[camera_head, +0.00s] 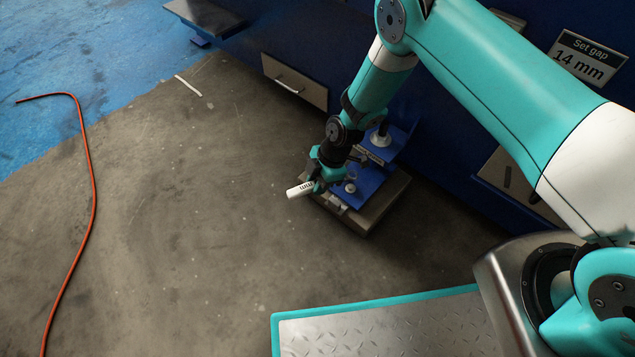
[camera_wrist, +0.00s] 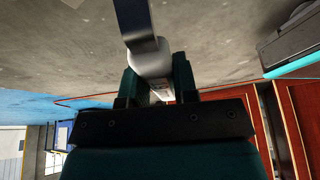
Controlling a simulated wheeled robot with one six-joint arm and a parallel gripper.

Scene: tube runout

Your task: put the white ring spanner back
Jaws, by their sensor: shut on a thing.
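In the head view my gripper (camera_head: 314,184) is shut on the white ring spanner (camera_head: 299,190), whose white end with dark marking sticks out to the lower left. In the wrist view the spanner (camera_wrist: 150,58) runs up between the two fingers of my gripper (camera_wrist: 158,82), pale near the fingers and darker grey at the top. The rest of it is hidden by the gripper. My gripper is in front of a blue fixture (camera_head: 371,183) on a brown block (camera_head: 386,204); whether the spanner touches them I cannot tell.
A blue wall with drawers (camera_head: 294,82) and a "Set gap 14 mm" sign (camera_head: 588,58) stands behind. An orange cable (camera_head: 93,190) lies on the left floor; the floor between is clear.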

